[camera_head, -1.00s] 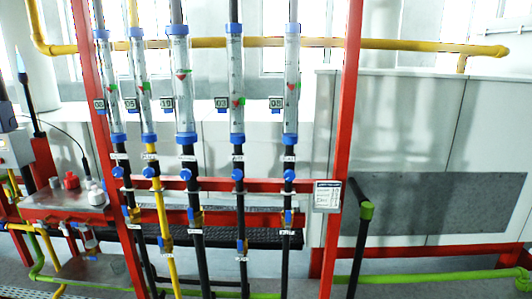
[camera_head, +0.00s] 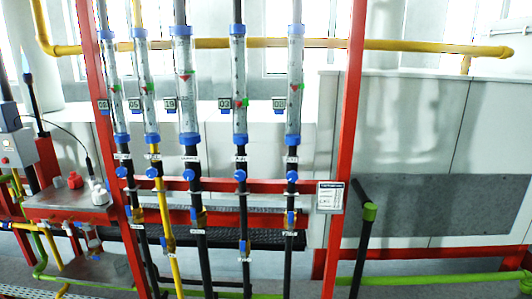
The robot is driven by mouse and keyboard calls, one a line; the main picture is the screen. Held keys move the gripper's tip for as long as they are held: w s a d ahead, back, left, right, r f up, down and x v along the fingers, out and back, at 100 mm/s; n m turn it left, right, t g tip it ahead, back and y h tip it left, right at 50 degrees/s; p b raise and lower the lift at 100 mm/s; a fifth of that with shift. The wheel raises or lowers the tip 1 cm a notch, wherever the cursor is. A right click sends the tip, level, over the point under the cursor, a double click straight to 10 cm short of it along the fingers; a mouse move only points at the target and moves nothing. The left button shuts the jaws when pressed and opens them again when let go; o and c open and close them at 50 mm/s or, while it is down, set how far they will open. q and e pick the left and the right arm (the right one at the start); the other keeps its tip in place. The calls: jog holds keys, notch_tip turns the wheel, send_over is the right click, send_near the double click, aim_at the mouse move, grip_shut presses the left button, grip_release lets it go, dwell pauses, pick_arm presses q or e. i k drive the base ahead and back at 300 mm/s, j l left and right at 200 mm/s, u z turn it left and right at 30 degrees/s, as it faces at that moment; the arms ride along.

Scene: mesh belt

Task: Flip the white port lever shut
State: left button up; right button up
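Neither of my grippers is in view. I cannot pick out a white port lever for certain. A small white fitting (camera_head: 99,192) stands at the right end of a grey metal box at the left, beside red caps (camera_head: 75,180). Below the box is another small pale fitting (camera_head: 92,240), too small to read. Five pipes with clear flow tubes hang in the red frame; each has a blue knob below its tube, such as the middle one (camera_head: 188,174). Small blue-handled valves sit lower on the pipes, such as the middle one (camera_head: 197,217).
The red frame's right post (camera_head: 347,120) and left post (camera_head: 95,90) flank the tubes. A grey control box (camera_head: 18,150) is at the far left. Pale cabinets (camera_head: 420,130) stand behind.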

aim_at(69, 231)
jog(key=i+j+u, duration=0.2)
jog(key=u, duration=0.3)
jog(key=i+j+u, duration=0.1)
jog(key=i+u, duration=0.55)
jog(key=u, duration=0.3)
